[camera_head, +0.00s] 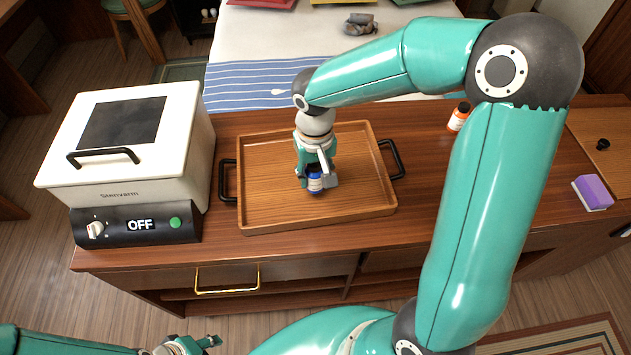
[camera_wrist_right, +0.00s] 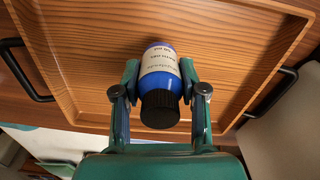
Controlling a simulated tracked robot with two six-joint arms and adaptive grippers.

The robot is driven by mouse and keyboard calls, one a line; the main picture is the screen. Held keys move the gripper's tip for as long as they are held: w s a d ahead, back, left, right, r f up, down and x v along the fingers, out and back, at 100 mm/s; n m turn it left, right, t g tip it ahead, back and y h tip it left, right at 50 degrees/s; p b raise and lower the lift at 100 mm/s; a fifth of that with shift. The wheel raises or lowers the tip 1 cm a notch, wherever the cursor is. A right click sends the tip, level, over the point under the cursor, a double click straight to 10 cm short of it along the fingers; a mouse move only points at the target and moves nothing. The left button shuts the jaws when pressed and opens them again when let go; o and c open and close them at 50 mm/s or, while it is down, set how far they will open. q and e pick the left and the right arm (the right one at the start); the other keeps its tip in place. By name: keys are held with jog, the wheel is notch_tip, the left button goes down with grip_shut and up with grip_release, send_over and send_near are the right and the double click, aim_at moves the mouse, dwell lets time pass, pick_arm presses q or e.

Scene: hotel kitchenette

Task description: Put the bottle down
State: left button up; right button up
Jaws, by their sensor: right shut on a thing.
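A small blue bottle with a white label and a black cap (camera_head: 315,184) is in my right gripper, over the wooden tray (camera_head: 262,222). In the right wrist view the bottle (camera_wrist_right: 160,62) sits between the two fingers of my right gripper (camera_wrist_right: 160,78), which are shut on its sides. The cap faces the wrist camera and the tray floor (camera_wrist_right: 80,60) is behind the bottle. I cannot tell whether the bottle's base touches the tray. My left gripper (camera_head: 192,346) shows partly at the bottom edge of the head view, away from the counter; its opening is unclear.
A white food warmer (camera_head: 125,125) with a display reading OFF stands left of the tray. An orange bottle (camera_head: 459,117) is right of the tray, and a purple and white sponge (camera_head: 592,193) lies farther right. The tray floor around the held bottle is clear.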

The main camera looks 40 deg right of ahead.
aim_at(315, 183)
jog(key=shift+f, duration=1.9)
jog(key=o, duration=0.7)
jog(key=shift+f, duration=0.15)
jog(key=o, duration=0.4)
jog(key=shift+o, duration=0.2)
jog(key=shift+r, duration=0.4)
notch_tip(315, 183, up, 12)
jog(key=shift+f, duration=0.25)
